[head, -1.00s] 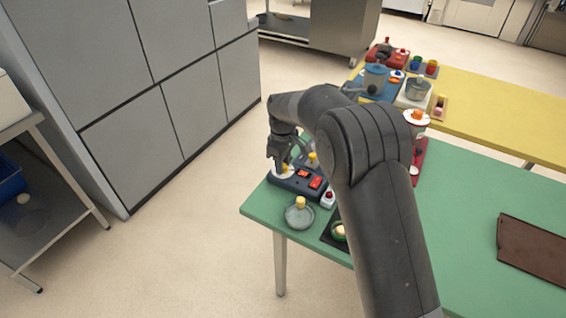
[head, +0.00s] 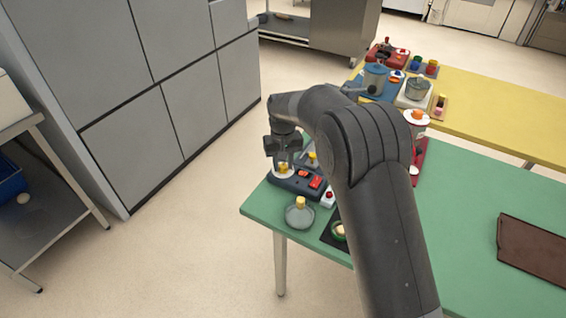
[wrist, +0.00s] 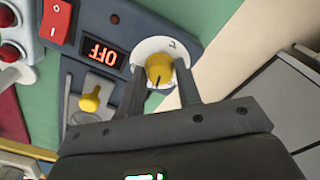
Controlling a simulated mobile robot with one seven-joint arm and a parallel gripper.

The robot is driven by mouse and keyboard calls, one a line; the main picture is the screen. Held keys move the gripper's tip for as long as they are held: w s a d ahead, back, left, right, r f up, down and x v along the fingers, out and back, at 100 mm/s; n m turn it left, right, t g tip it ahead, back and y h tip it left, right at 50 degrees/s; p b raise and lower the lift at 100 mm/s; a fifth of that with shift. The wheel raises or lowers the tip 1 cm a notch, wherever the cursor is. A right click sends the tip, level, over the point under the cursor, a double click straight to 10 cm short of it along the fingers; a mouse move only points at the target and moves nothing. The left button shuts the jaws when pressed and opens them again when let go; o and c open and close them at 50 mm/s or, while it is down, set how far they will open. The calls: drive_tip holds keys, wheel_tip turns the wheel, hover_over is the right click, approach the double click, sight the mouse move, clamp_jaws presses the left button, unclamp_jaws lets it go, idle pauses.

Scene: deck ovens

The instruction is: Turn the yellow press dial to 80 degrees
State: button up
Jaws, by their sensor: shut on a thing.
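The yellow press dial (wrist: 159,69) sits on a white round plate (wrist: 150,48) with a small mark, on a dark blue panel (wrist: 130,30). A dark pointer line shows on the dial. In the head view the dial (head: 283,168) is at the panel's left end. My gripper (wrist: 160,80) is shut on the dial, one finger on each side; it also shows in the head view (head: 283,160). The dial's exact angle cannot be read.
A yellow-knobbed lever (wrist: 90,99) stands close to my gripper. A glass-like dish with a yellow knob (head: 300,214) and a small white box with a red button (head: 328,197) are nearby on the green table (head: 460,210). A brown board (head: 532,253) lies at right.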

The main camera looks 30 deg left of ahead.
sight(283, 166)
drive_tip(key=m, duration=0.6)
drive_tip(key=shift+m, duration=0.4)
idle(0.4)
drive_tip(key=o, duration=1)
drive_tip(key=shift+c, duration=0.2)
wheel_tip(283, 166, up, 11)
drive_tip(key=shift+f, duration=0.1)
